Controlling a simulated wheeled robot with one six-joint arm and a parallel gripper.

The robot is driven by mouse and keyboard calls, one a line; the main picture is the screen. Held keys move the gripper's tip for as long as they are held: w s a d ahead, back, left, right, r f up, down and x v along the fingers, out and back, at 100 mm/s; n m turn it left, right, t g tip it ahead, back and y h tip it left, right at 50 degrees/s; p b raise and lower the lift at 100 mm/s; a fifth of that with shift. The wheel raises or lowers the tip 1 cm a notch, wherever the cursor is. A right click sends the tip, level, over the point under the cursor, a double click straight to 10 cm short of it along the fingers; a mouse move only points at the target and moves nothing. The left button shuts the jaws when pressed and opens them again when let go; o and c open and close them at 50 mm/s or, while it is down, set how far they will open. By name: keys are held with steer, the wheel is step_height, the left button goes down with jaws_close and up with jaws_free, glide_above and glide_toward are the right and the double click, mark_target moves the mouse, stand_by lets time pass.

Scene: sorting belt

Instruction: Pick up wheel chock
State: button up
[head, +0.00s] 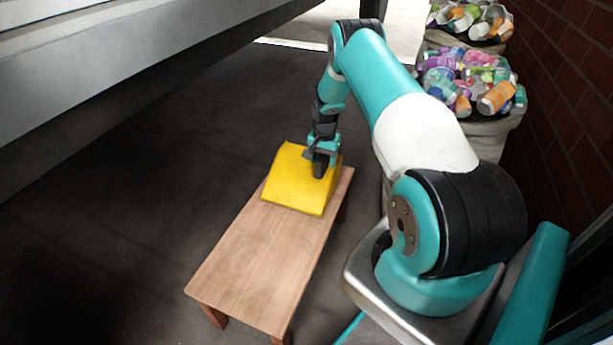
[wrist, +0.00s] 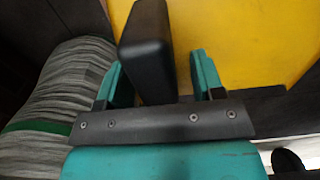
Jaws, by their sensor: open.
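The yellow wheel chock (head: 288,185) rests on the far end of a wooden bench (head: 255,260). In the wrist view its yellow face (wrist: 245,40) fills the upper right. My gripper (head: 321,160) is right over the chock, at its right side, pointing down. In the wrist view my gripper (wrist: 160,78) is open, with its two teal fingers apart. A black block (wrist: 145,45) shows between the fingers, in front of the yellow face; I cannot tell whether it is part of the chock or whether a finger touches it. My gripper hides part of the chock's top.
Sacks of crushed cans (head: 470,85) stand at the back right, beside a brick wall (head: 575,60). A grey striped sack (wrist: 65,85) shows at the left in the wrist view. A grey metal beam (head: 120,70) crosses the upper left. The near part of the bench is bare.

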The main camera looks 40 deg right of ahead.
steer(key=shift+f, duration=0.2)
stand_by(0.5)
steer(key=shift+c, duration=0.4)
steer(key=c, duration=1)
